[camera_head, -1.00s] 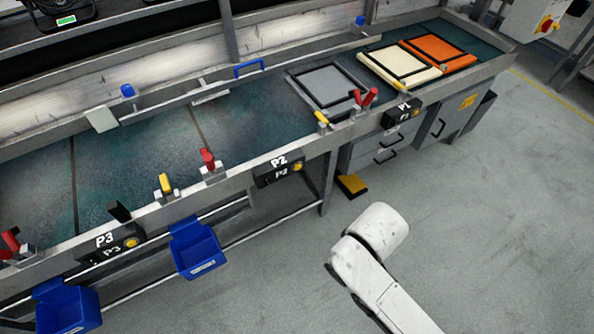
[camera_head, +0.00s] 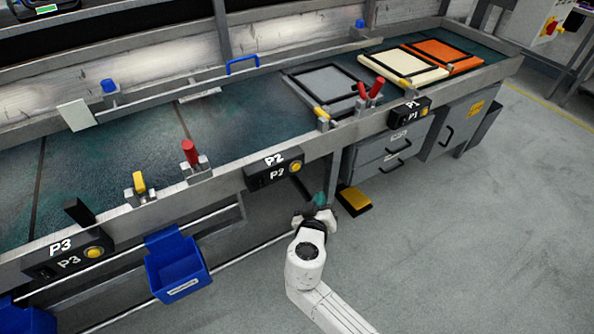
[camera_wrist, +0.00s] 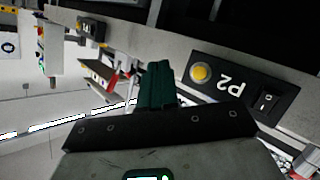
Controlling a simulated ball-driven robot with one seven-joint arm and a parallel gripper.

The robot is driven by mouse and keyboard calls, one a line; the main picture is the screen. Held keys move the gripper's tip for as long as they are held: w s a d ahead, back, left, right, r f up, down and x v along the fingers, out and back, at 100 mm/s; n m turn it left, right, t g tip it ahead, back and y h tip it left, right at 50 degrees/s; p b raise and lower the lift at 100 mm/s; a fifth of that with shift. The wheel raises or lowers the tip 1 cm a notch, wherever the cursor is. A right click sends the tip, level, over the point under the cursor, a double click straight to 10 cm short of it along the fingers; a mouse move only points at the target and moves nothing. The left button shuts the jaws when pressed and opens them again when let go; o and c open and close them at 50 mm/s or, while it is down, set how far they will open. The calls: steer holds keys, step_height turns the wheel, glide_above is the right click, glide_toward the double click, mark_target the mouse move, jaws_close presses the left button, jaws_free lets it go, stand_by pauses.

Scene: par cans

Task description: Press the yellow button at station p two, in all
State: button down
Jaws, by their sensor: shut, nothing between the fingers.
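The yellow button (camera_head: 296,167) sits at the right end of the black P2 box (camera_head: 272,172) on the bench's front rail. In the wrist view the button (camera_wrist: 201,73) shows as a round yellow disc with a light rim, beside the P2 label (camera_wrist: 236,86). My gripper (camera_head: 320,199) is in front of the bench, below and to the right of the button, and apart from it. In the wrist view its dark green fingers (camera_wrist: 157,84) are together and empty, to the left of the button.
Station P3 (camera_head: 68,255) with its own yellow button is at the left, station P1 (camera_head: 409,113) at the right. A red-handled clamp (camera_head: 190,152) stands on the rail left of P2. A yellow pedal (camera_head: 354,199) lies on the floor near my gripper. The right floor is clear.

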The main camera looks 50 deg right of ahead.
mark_target(296, 167)
steer(key=shift+w, duration=0.1)
steer(key=w+d+b, duration=0.2)
steer(key=w, duration=0.6)
steer(key=shift+w+d, duration=0.15)
steer(key=shift+d, duration=0.1)
stand_by(2.0)
steer(key=shift+w+d+b, duration=0.1)
steer(key=shift+w+b, duration=0.3)
steer(key=shift+b, duration=0.25)
steer(key=shift+w+d+b, duration=0.1)
steer(key=shift+w+b, duration=0.2)
steer(key=shift+w, duration=0.05)
stand_by(0.4)
steer(key=shift+s, duration=0.1)
steer(key=shift+s+a, duration=0.2)
steer(key=shift+s, duration=0.5)
steer(key=shift+s, duration=0.1)
